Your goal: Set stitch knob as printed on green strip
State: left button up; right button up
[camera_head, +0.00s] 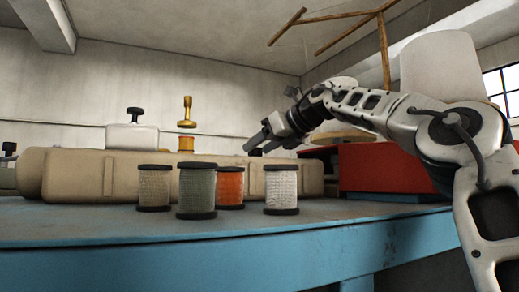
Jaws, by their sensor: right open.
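A small dark shape shows by the fingertips, too small to identify. A black knob-like piece (134,113) stands on a pale block (131,137) at the back left; I cannot tell whether it is the stitch knob. No green strip can be made out. My left gripper is out of view.
A brass-handled tool (187,108) stands behind. A red body (380,166) is at right, partly behind my arm.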

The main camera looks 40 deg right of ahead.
jog(key=shift+w+f, duration=0.2)
jog(key=shift+w, duration=0.3)
jog(key=shift+a, duration=0.1)
jog(key=shift+s, duration=0.1)
jog(key=c, duration=1)
jog(key=shift+a+m+h, duration=0.15)
jog(key=shift+m+h, duration=0.65)
jog(key=shift+h, duration=0.15)
jog(key=shift+a+m+h, duration=0.1)
jog(key=shift+m+h, duration=0.7)
jog(key=shift+h, duration=0.15)
jog(key=shift+a+m+g+h, duration=0.15)
jog(key=shift+m+g+h, duration=0.45)
jog(key=shift+m+h, duration=0.8)
